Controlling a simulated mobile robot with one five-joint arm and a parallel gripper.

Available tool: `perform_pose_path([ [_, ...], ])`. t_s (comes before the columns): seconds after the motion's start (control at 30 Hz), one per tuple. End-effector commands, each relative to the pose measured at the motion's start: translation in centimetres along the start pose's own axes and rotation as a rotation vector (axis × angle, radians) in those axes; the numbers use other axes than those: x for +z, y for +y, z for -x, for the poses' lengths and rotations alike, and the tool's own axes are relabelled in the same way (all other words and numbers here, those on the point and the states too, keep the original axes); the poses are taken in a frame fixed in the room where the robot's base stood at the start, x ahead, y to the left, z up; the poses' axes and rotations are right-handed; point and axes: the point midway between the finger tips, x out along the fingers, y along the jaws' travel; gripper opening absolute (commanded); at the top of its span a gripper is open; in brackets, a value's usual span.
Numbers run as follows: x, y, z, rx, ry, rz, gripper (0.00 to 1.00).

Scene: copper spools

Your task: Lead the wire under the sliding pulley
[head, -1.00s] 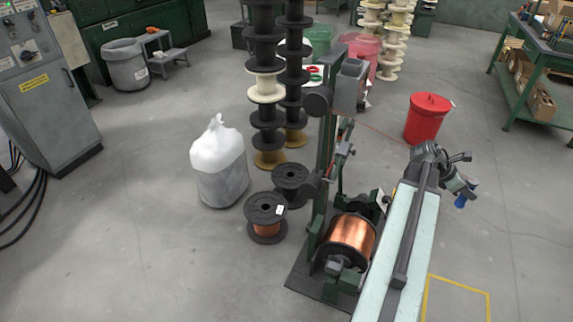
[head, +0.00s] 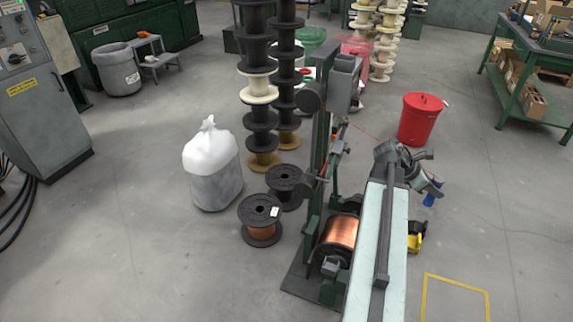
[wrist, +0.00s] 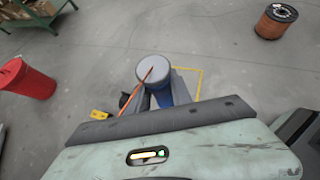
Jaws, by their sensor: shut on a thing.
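My gripper (wrist: 158,99) is shut on a blue cylinder with a round grey top (wrist: 152,72). An orange-red wire (wrist: 133,97) runs from that top toward the lower left in the wrist view. In the head view my gripper (head: 428,184) hangs right of the green machine column (head: 321,150), apart from it, with the blue cylinder (head: 431,199) below. The thin wire (head: 367,132) stretches from the column toward my arm. A dark upper disc (head: 310,97) and a lower dark disc (head: 307,187) sit on the column. The lower one may be the sliding pulley; its underside is unclear.
A copper-wound spool (head: 341,232) in the machine is partly covered by my arm. A red bin (head: 420,120) stands beyond my gripper. Loose spools (head: 261,222) and a white sack (head: 213,165) stand left. Floor on the right is clear around a yellow outline (head: 456,283).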

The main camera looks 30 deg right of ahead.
Motion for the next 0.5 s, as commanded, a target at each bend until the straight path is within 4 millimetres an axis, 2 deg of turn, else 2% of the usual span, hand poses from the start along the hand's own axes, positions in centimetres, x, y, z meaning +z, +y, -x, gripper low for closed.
perform_pose_path([
  [0.5, -4.0, 1.0, 2.4, 0.001, -0.001, 0.002, 0.0],
])
